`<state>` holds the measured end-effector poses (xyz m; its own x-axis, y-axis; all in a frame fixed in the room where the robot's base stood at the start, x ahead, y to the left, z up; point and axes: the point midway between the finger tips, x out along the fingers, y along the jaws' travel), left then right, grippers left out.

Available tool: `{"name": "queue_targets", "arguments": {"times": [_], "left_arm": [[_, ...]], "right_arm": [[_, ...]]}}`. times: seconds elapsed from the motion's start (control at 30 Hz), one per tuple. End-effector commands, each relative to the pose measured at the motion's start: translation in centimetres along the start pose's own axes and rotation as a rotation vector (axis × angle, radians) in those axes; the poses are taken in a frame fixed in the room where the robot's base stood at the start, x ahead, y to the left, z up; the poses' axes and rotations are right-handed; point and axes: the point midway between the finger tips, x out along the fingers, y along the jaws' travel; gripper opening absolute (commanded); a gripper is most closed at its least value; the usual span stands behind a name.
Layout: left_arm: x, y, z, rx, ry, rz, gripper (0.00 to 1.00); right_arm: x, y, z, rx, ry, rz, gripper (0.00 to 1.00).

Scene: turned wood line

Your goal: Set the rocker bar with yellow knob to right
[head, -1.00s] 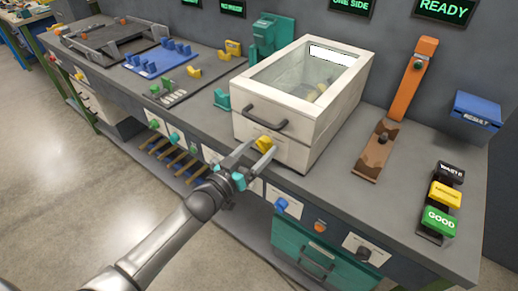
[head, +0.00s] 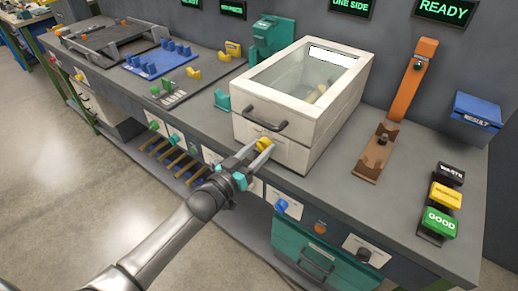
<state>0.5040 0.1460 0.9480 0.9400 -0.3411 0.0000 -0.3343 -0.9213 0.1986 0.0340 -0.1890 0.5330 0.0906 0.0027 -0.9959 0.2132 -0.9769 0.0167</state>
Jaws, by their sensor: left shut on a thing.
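The yellow knob (head: 264,143) of the rocker bar sits at the front edge of the bench, just below the white glass-topped box (head: 243,118). My left gripper (head: 260,149) is around this knob, with one finger on each side, and is shut on it. The fingers partly hide the knob, and the bar under it is hidden, so I cannot tell its tilt. My right gripper is not in view.
A blue knob (head: 281,206) and a white-plated dark knob (head: 362,253) are on the bench front to the right. A green drawer (head: 312,262) is below. Green knobs (head: 174,138) are to the left. The floor at left is clear.

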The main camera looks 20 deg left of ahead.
Motion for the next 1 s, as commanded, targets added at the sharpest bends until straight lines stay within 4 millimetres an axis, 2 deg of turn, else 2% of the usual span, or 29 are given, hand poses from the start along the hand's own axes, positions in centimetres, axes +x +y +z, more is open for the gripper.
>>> {"name": "queue_targets", "arguments": {"times": [0.1,0.57,1.0], "left_arm": [[-0.01,0.01,0.02,0.0,0.0,0.0,0.0],[-0.02,0.04,0.01,0.053,0.0,0.0,0.0],[-0.01,0.13,0.0,0.252,0.0,0.001,0.0]], "right_arm": [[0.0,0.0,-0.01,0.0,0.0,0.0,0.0],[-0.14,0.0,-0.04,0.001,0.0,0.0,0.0],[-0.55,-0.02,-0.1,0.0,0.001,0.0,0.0]]}}
